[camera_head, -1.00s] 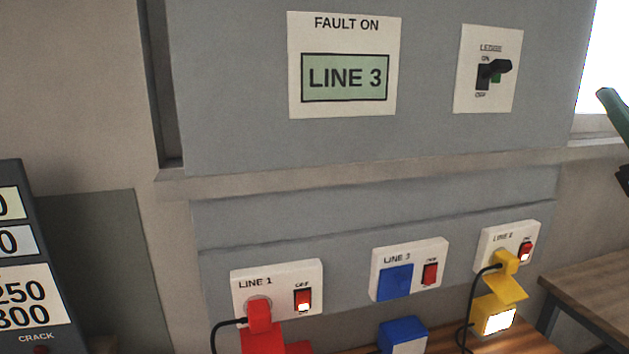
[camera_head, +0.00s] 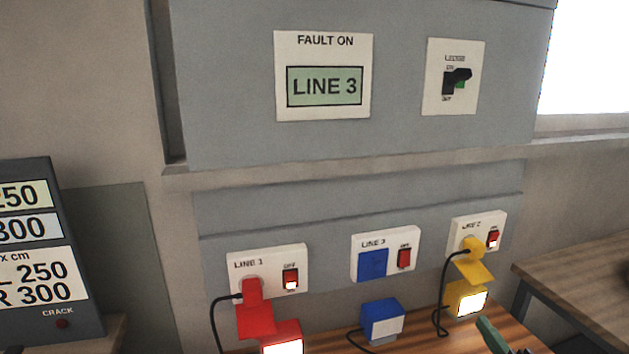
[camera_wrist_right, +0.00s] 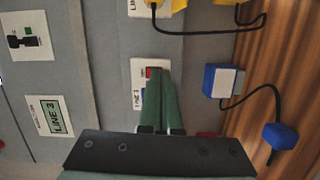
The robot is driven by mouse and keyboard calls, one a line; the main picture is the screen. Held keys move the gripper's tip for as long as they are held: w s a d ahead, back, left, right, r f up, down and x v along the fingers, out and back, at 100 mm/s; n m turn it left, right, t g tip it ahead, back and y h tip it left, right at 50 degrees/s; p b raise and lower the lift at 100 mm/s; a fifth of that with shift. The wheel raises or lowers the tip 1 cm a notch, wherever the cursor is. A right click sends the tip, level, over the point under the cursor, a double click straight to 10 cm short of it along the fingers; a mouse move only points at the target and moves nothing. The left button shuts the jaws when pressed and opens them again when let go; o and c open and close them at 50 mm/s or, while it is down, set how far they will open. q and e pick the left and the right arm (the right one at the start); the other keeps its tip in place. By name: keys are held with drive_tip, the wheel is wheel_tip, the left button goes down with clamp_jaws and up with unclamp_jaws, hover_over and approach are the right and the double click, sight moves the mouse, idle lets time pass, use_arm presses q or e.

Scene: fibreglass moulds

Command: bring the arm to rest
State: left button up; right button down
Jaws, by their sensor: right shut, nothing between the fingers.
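My right gripper (camera_head: 492,338) shows at the bottom edge of the head view, its green finger in front of the wooden top. In the right wrist view its two green fingers (camera_wrist_right: 163,103) are together with nothing between them. Beyond them is the LINE 3 socket plate (camera_wrist_right: 138,72), partly hidden by the fingers. The head view shows this LINE 3 plate (camera_head: 385,254) whole, with a blue cover and a red switch. My left gripper is not in view.
The LINE 1 plate (camera_head: 268,271) holds a red plug, the LINE 2 plate (camera_head: 479,233) a yellow one. A blue box (camera_head: 382,322) stands on the wooden top; its cable runs to a blue plug (camera_wrist_right: 281,136). Above are the LINE 3 fault display (camera_head: 324,87) and a black lever switch (camera_head: 457,81).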

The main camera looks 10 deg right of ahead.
drive_tip(key=s+a+f+m+g+y+p, duration=0.1)
drive_tip(key=s+a+f+m+g, duration=0.1)
drive_tip(key=s+a+f+m, duration=0.45)
drive_tip(key=s+a+f+m+g+y, duration=0.1)
drive_tip(key=s+a+f+g, duration=0.2)
drive_tip(key=f, duration=0.6)
drive_tip(key=s+a+f+m+g+y, duration=0.1)
drive_tip(key=s+a+f+m, duration=0.2)
drive_tip(key=a, duration=0.5)
drive_tip(key=s+a+f+m+g+y, duration=0.1)
drive_tip(key=s+a+f+m+g, duration=0.1)
drive_tip(key=s+a+f, duration=0.3)
drive_tip(key=s+a+m+p, duration=0.1)
drive_tip(key=s+a, duration=0.1)
drive_tip(key=shift+s+a+f+y, duration=0.3)
drive_tip(key=shift+a+f, duration=0.05)
drive_tip(key=shift+f, duration=0.05)
